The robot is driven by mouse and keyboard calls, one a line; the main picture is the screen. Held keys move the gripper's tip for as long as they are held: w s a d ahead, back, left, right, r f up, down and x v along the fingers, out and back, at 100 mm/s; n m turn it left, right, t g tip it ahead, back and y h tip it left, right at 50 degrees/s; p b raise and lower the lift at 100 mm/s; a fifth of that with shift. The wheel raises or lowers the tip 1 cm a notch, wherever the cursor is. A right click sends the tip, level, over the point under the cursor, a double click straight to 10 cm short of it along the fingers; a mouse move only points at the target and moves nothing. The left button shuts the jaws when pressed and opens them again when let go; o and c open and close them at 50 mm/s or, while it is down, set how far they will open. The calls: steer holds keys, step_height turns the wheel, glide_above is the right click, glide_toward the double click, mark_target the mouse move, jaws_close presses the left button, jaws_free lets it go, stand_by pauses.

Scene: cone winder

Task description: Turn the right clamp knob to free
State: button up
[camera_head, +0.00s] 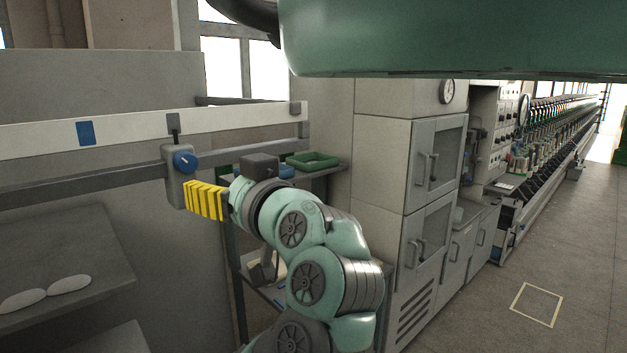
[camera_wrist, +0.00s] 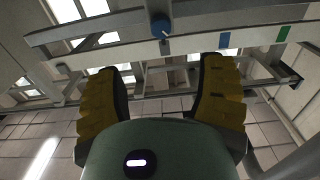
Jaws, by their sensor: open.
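The blue clamp knob (camera_head: 184,162) sits on the front of a grey clamp block (camera_head: 175,185) on the long grey rail. It also shows in the wrist view (camera_wrist: 161,27), top centre, beyond the fingertips. A small pale mark shows on its face; its exact setting is hard to read. My gripper (camera_head: 192,198) has yellow ribbed fingers and is just below and right of the knob in the head view. In the wrist view my gripper (camera_wrist: 166,68) is open, with empty space between the fingers. The knob is not between them.
A pale beam (camera_head: 130,130) with a blue patch (camera_head: 84,132) runs above the grey rail (camera_head: 90,188). A green tray (camera_head: 313,160) lies on a shelf behind my arm. A grey cabinet (camera_head: 385,160) stands to the right. The floor (camera_head: 480,310) at the right is clear.

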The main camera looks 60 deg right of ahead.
mark_target(189, 165)
steer(key=p+x, duration=0.2)
steer(key=x, duration=0.4)
steer(key=p+x, duration=0.3)
steer(key=x, duration=0.3)
steer(key=shift+w+a+r+p, duration=0.1)
steer(key=shift+w+r+p, duration=0.1)
steer(key=shift+w+p, duration=0.2)
steer(key=shift+p+x, duration=0.5)
steer(key=shift+x, duration=0.45)
steer(key=shift+f, duration=0.15)
jaws_close()
